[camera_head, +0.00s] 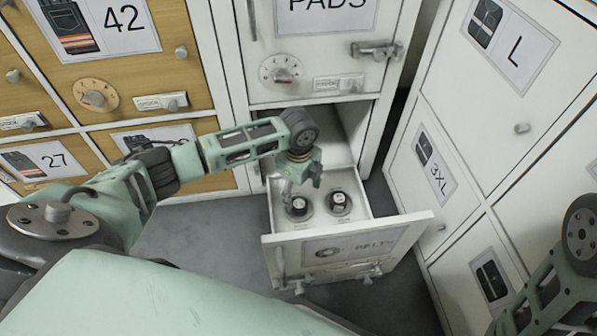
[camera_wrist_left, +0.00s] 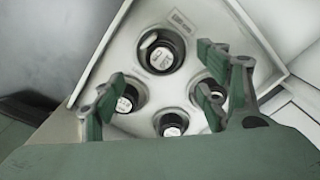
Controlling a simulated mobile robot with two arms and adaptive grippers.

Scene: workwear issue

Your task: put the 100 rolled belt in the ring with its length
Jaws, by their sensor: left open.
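The open belts drawer (camera_head: 400,232) holds dark rolled belts with pale tags. In the head view one belt (camera_head: 299,206) sits at the left and another (camera_head: 339,203) at the right, each on a round ring. The left wrist view shows several belts: an upper one (camera_wrist_left: 162,52), a left one (camera_wrist_left: 127,98), a lower one (camera_wrist_left: 172,125) and a right one (camera_wrist_left: 211,90) partly behind a finger. Their tags are too small to read surely, so I cannot tell which is the 100. My left gripper (camera_head: 300,182) is open and empty, pointing down over the drawer.
A white cabinet marked PADS (camera_head: 330,50) stands above the drawer. Wooden lockers (camera_head: 190,65) are at the left, white lockers (camera_head: 520,110) close at the right. My right arm enters at the lower right; its gripper is out of view. Grey floor (camera_head: 200,240) is clear left of the drawer.

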